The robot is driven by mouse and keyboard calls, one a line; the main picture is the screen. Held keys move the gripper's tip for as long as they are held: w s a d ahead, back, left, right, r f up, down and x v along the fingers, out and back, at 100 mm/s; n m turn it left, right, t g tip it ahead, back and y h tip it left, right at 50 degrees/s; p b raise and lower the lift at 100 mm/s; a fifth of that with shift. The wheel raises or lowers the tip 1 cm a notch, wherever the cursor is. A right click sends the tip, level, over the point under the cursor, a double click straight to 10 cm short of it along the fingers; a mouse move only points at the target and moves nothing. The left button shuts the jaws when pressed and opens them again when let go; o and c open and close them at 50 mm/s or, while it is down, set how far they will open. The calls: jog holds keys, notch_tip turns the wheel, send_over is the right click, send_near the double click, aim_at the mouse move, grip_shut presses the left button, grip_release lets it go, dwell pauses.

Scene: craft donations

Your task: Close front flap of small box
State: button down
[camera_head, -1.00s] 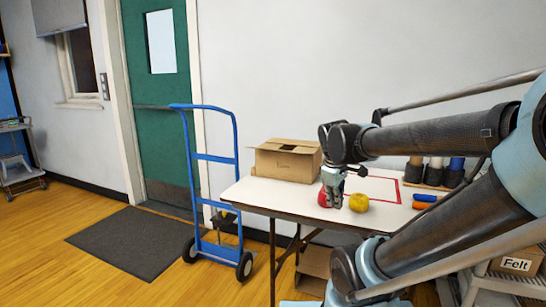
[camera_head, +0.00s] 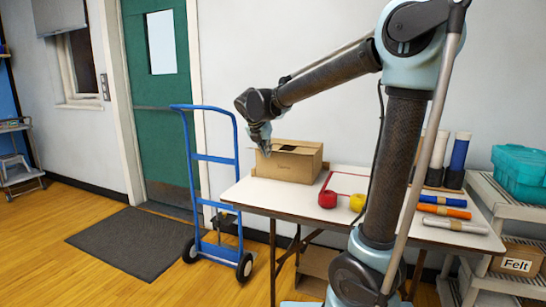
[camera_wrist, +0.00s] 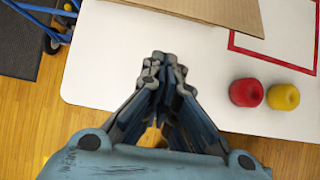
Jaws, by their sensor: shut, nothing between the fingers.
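The small cardboard box (camera_head: 292,164) stands on the left part of the white table. In the head view its top flaps lie roughly level, with a dark gap visible under the front one; how far each is shut I cannot tell. My gripper (camera_head: 264,148) is at the box's left front top corner, in front of it in the picture; contact cannot be told. In the wrist view my gripper (camera_wrist: 163,62) points down with its fingertips together and nothing between them. A brown cardboard panel of the box (camera_wrist: 200,10) shows just beyond the fingertips.
Several coloured rolls lie farther right. A blue hand truck (camera_head: 215,180) stands close to the table's left edge.

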jog(key=w+d+f, duration=0.2)
jog(key=w+f, duration=0.2)
jog(key=w, duration=0.2)
jog(key=shift+w, duration=0.3)
dwell(0.5)
jog(key=shift+d, duration=0.1)
